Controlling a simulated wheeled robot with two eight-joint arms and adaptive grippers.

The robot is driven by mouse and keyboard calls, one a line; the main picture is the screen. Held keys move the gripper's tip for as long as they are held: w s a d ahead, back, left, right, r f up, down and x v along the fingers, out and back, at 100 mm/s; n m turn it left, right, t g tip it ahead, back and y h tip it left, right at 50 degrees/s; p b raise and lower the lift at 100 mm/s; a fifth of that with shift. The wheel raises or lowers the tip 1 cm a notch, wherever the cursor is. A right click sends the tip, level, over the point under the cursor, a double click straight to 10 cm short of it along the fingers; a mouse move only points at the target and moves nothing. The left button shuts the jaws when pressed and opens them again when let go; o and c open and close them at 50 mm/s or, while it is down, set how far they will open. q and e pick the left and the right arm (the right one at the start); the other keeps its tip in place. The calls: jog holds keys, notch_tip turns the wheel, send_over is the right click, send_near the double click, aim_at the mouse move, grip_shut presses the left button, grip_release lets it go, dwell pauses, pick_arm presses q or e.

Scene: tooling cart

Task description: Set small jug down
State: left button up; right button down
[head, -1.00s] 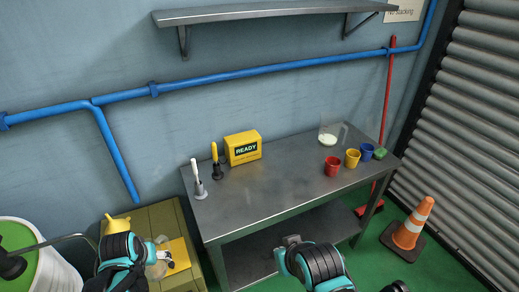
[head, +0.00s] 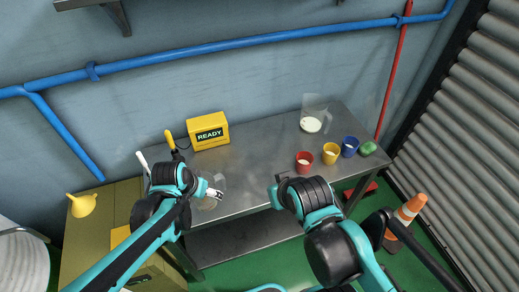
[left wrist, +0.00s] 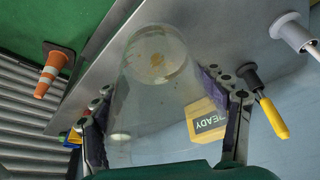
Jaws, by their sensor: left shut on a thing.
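The small jug (head: 209,199) is clear and see-through. It shows over the front left part of the grey metal table (head: 247,165). My left gripper (head: 213,193) is shut on it from the left. In the left wrist view the jug (left wrist: 152,90) sits between both fingers, with brownish specks near its far round end. Whether it touches the tabletop I cannot tell. My right gripper (head: 279,188) is empty at the table's front edge; its fingers are too small to judge.
A yellow READY box (head: 208,131) stands behind the jug. A larger clear jug (head: 312,121), red cup (head: 304,161), yellow cup (head: 331,153) and blue cup (head: 350,146) stand right. Mid-table is clear.

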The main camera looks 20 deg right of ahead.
pick_arm(q)
jog(key=s+d+r+m+h+p, duration=0.1)
jog(key=s+d+r+m, duration=0.1)
jog(key=d, duration=0.4)
jog(key=w+a+f+b, duration=0.1)
jog(key=w+f, duration=0.1)
jog(key=w, duration=0.1)
jog(key=w+a+f+b, duration=0.1)
jog(key=w+a+f, duration=0.1)
jog(key=w, duration=0.2)
jog(key=w+a+f+b, duration=0.1)
jog(key=w+f, duration=0.1)
jog(key=w, duration=0.1)
jog(key=shift+w+a+f+b, duration=0.15)
jog(key=shift+w+f+b, duration=0.1)
jog(key=shift+f+b, duration=1.05)
jog(key=shift+f, duration=1.05)
jog(key=shift+f, duration=0.1)
jog(key=shift+f, duration=0.15)
jog(key=o, duration=1.5)
